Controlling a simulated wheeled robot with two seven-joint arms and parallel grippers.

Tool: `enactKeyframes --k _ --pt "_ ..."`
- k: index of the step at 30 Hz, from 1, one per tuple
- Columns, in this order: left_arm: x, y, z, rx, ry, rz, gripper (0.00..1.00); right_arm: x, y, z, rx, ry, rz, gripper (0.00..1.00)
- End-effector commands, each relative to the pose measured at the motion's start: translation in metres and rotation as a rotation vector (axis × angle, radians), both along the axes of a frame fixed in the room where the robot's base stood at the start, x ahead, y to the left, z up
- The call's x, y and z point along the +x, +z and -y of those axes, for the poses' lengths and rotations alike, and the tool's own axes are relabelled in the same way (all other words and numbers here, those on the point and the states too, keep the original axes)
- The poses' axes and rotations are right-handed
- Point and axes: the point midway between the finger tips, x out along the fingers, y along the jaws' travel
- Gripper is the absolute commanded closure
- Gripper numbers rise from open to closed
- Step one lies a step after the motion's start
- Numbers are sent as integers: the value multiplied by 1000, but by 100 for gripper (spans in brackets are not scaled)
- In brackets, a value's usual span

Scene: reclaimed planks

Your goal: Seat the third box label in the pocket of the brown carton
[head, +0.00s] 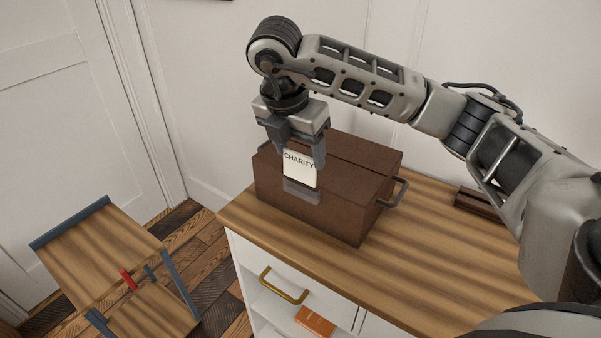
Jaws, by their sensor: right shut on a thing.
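The brown carton (340,215) stands closed on the wooden top of a white cabinet. A grey pocket (301,191) is on its front face. My right gripper (298,153) points down in front of the carton's upper front and is shut on a white label (300,170) that reads CHARITY. The label is upright, directly above the pocket, and its lower edge meets or overlaps the pocket's top in the picture. I cannot tell whether that edge is inside the pocket. My left gripper is not in view.
The carton has a dark side handle (394,192). A dark brown object (476,204) lies at the right on the cabinet top (430,250). An orange box (315,322) is in the open cabinet below. A small wooden cart (100,250) stands at the left.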

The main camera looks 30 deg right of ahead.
Motion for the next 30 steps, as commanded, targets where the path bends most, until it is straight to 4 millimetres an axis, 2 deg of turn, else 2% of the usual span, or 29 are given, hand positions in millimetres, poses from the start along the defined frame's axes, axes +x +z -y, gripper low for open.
enactKeyframes --k 1,8,11,16,28,29,30 --pt "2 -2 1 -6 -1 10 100 5 -12 4 4 -2 -2 59" --pt "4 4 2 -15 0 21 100 16 -25 13 1 -1 0 59" --pt "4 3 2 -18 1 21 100 21 -36 18 0 -2 -2 59" --pt "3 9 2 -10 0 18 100 20 -57 17 0 0 -1 59" --pt "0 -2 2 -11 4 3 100 20 -65 17 0 0 2 59" --pt "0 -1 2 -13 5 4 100 20 -65 17 0 0 2 35" --pt "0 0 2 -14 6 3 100 20 -64 17 0 0 2 24"
